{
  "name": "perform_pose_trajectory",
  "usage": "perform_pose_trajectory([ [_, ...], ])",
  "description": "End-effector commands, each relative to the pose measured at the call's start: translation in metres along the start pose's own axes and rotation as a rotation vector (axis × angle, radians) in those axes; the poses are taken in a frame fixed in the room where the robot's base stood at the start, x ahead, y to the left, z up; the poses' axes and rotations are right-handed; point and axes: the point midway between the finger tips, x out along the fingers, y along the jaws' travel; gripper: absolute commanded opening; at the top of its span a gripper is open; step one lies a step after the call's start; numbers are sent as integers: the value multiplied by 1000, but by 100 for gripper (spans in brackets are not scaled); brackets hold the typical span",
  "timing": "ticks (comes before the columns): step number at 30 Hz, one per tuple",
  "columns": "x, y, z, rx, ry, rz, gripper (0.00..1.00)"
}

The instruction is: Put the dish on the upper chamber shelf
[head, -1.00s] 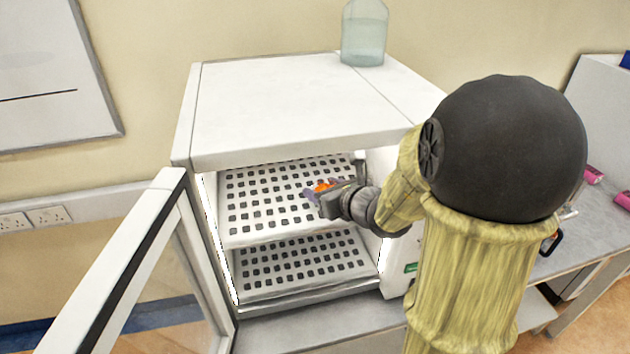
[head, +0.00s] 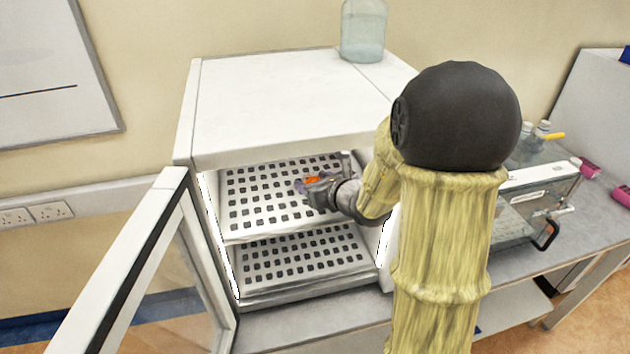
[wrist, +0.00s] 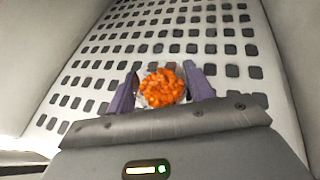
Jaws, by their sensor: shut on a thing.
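The dish (wrist: 162,88) is small and round with orange contents. In the wrist view it sits between the two purple fingers of my gripper (wrist: 161,92), which is shut on it. In the head view the dish (head: 312,180) shows as an orange patch at my gripper (head: 308,184), inside the open chamber. The perforated upper shelf (head: 250,205) lies beneath the gripper; I cannot tell whether the dish touches it. The lower shelf (head: 300,260) is below and looks empty. My arm hides part of the chamber's right side.
The chamber's glass door (head: 150,270) stands open at the left. A large bottle (head: 363,32) stands on the chamber's white top (head: 280,105). A clear-sided box (head: 515,215) and small bottles are on the bench at right. The upper shelf's left part is clear.

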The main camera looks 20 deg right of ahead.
Motion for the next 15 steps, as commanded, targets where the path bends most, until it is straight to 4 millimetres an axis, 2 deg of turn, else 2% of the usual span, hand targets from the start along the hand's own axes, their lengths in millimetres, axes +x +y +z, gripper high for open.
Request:
perform_pose_trajectory([
  [1,1,0,-2,-1,-1,0,29],
  [2,0,0,-1,0,0,0,58],
  [4,0,0,-1,0,0,0,72],
  [15,0,0,1,0,0,0,74],
])
